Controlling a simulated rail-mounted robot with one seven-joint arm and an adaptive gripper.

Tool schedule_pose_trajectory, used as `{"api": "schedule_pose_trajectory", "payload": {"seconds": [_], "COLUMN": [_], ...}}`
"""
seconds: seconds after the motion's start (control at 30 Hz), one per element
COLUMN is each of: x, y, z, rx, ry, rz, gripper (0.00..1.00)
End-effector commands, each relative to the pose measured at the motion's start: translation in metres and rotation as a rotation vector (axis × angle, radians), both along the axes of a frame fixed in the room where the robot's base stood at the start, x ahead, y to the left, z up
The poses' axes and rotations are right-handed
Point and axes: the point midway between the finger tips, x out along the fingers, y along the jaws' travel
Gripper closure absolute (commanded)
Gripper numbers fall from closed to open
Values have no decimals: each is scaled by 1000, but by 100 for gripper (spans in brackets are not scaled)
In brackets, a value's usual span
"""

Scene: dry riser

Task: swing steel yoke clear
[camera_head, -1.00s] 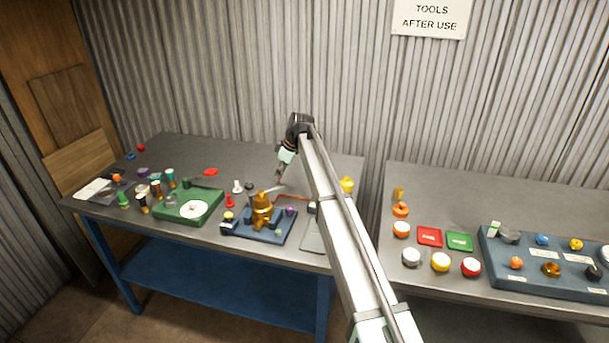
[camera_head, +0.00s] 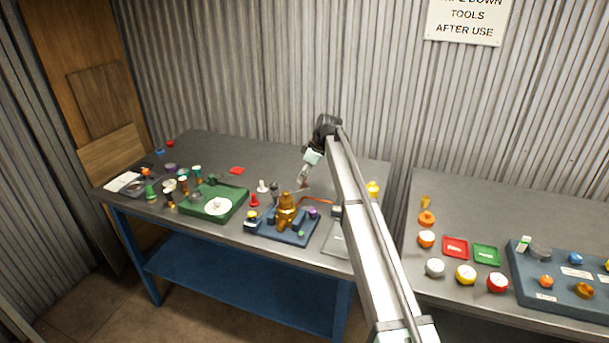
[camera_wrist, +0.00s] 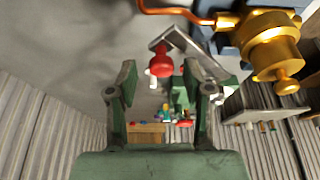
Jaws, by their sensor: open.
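The brass valve body (camera_head: 286,208) stands on a blue base plate (camera_head: 298,238) near the front of the left bench. In the wrist view the brass body (camera_wrist: 272,48) is at the upper right. A grey angled bar, which looks like the steel yoke (camera_wrist: 176,36), lies beside the brass body and runs behind my right finger. My gripper (camera_wrist: 163,82) is open, with its fingers apart and nothing clearly held between them. In the head view my gripper (camera_head: 303,178) hangs just above and behind the brass body. The yoke is too small there to make out surely.
A red knobbed piece (camera_wrist: 161,60) shows between my fingers in the wrist view. A copper-coloured tube (camera_wrist: 180,14) runs toward the brass body. A green tray (camera_head: 232,203) and several small parts stand to the left. The bench's back middle is clear.

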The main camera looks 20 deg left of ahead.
Motion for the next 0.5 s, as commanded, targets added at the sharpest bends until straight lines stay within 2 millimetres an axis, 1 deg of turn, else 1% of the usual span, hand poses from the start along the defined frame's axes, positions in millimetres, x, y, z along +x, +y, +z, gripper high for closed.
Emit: {"api": "schedule_pose_trajectory", "payload": {"seconds": [0.17, 0.27, 0.5], "x": [0, 0, -1], "y": [-7, -14, -31], "z": [18, 33, 76], "rx": [1, 1, 1], "ry": [-1, -2, -2], "rz": [0, -1, 0], "gripper": [49, 49, 49]}}
